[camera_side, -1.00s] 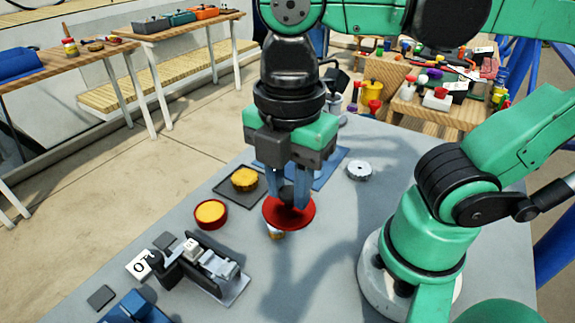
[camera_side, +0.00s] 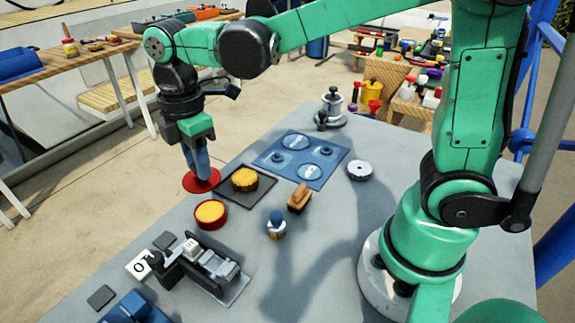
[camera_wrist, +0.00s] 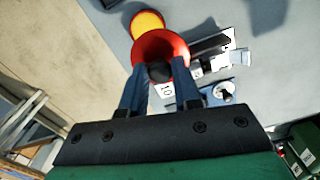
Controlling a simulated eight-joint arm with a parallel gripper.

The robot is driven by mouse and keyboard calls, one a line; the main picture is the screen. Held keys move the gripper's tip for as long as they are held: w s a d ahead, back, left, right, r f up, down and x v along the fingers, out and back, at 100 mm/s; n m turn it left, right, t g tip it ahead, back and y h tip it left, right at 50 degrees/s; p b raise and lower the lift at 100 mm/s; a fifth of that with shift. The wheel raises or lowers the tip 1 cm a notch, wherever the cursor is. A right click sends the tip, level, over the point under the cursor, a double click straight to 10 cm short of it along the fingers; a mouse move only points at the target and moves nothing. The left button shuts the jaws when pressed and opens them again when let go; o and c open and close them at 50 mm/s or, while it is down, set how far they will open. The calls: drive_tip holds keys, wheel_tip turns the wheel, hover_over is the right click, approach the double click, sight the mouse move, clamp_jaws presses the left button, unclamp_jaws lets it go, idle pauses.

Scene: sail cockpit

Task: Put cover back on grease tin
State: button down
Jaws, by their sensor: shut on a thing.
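The grease tin (camera_side: 210,214) is a round red tin, open at the top, with yellow grease inside. It stands on the grey table near its left edge; it also shows in the wrist view (camera_wrist: 147,24). My gripper (camera_side: 202,176) is shut on the red cover (camera_side: 201,182), a round disc with a dark knob between the fingers. The cover is held up in the air, above and a little left of the tin in the side view. In the wrist view the cover (camera_wrist: 160,46) overlaps the lower part of the tin.
A dark tray (camera_side: 262,211) with a yellow round block (camera_side: 245,179) lies right behind the tin. A black fixture (camera_side: 205,262) stands in front. A wooden-handled brush (camera_side: 299,198), a small knobbed jar (camera_side: 276,226) and a blue mat (camera_side: 295,160) lie to the right.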

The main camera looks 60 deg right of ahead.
drive_tip(key=shift+w+d+f, duration=0.25)
drive_tip(key=shift+w+f, duration=0.2)
drive_tip(key=shift+f, duration=0.15)
drive_tip(key=shift+w+d+f, duration=0.25)
drive_tip(key=shift+w+f, duration=0.15)
drive_tip(key=shift+f, duration=3.25)
drive_tip(key=shift+f, duration=0.15)
drive_tip(key=shift+c, duration=0.4)
unclamp_jaws()
drive_tip(key=shift+r, duration=3.5)
